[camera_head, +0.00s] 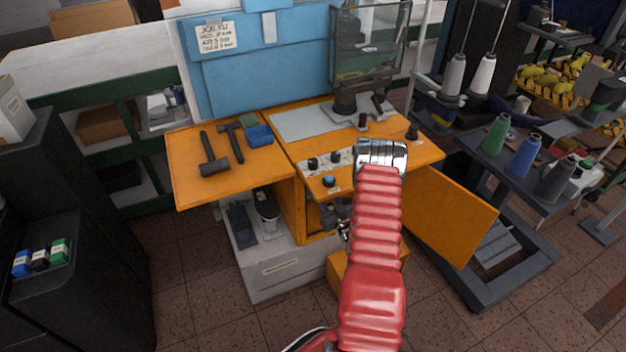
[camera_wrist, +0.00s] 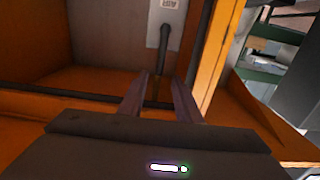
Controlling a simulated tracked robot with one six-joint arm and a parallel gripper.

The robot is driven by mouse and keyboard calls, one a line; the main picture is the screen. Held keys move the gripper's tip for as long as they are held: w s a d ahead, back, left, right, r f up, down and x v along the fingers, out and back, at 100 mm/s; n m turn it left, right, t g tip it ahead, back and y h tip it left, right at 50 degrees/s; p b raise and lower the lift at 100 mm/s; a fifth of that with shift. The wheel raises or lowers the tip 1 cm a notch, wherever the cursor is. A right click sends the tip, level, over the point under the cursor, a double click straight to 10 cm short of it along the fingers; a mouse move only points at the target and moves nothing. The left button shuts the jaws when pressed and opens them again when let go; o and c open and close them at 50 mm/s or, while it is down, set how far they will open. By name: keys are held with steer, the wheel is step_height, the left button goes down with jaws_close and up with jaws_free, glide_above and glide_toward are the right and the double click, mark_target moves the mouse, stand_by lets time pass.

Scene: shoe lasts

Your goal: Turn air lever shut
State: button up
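In the wrist view a dark air lever (camera_wrist: 164,42) hangs down from a light grey plate (camera_wrist: 177,12) with a small label, inside an orange cabinet. My gripper (camera_wrist: 159,80) is open, its two fingers pointing toward the lever. The lever's lower end appears between the fingertips; I cannot tell whether they touch it. In the head view my red arm reaches toward the open front of the orange bench cabinet (camera_head: 293,212). There my gripper is mostly hidden by the arm, and I cannot make out the lever.
An orange door (camera_head: 450,215) stands open to the right of my arm. A rack with thread spools (camera_head: 524,155) stands at the right.

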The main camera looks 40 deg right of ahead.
steer(key=x, duration=0.8)
steer(key=shift+w+d, duration=0.15)
steer(key=shift+w, duration=0.2)
steer(key=shift+c, duration=0.4)
jaws_close()
steer(key=shift+a, duration=0.2)
steer(key=shift+d, duration=0.1)
steer(key=shift+w, duration=0.1)
